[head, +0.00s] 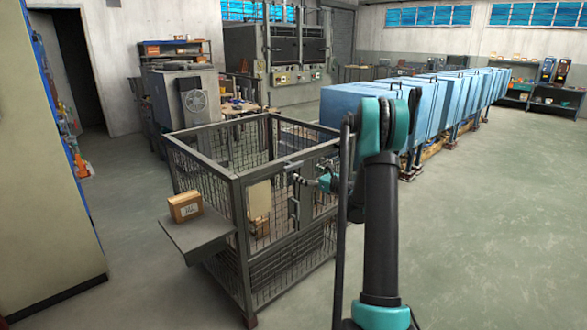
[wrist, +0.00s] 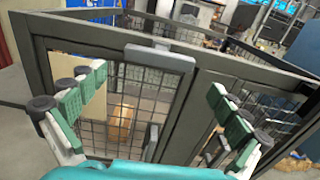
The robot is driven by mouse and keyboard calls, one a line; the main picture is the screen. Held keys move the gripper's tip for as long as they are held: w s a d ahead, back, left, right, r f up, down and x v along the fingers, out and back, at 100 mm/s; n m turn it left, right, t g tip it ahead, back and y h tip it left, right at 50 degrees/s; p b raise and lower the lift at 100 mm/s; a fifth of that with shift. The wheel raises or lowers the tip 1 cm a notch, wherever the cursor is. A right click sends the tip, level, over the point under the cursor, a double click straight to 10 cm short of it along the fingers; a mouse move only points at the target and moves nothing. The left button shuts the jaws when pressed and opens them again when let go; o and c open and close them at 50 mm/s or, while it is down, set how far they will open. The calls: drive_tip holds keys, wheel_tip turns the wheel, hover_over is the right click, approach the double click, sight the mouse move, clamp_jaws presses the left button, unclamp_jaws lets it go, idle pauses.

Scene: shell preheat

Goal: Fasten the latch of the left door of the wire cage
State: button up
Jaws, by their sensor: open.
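The wire cage (head: 238,181) stands in the middle of the head view, with a dark grey frame and mesh walls. Its left door (wrist: 108,82) fills the middle of the wrist view and looks in line with the frame. A light grey bar (wrist: 160,57), seemingly the latch, lies across the top rail near the door's right side; it also shows in the head view (head: 293,165). I cannot tell whether it is fastened. A grey upright handle (wrist: 152,140) is lower on the door. My gripper (wrist: 157,88) is open and empty in front of the door, its fingers apart around no object.
A side shelf (head: 205,238) with a cardboard box (head: 185,206) juts out from the cage's left side. A cream cabinet (head: 45,170) stands at far left. Blue covered units (head: 345,105) stand in a row behind right. The floor at right is clear.

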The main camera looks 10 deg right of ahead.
sight(295, 167)
drive_tip(key=x, duration=0.8)
drive_tip(key=shift+w, duration=0.1)
drive_tip(key=shift+c, duration=0.6)
drive_tip(key=c, duration=0.7)
drive_tip(key=shift+o, duration=0.2)
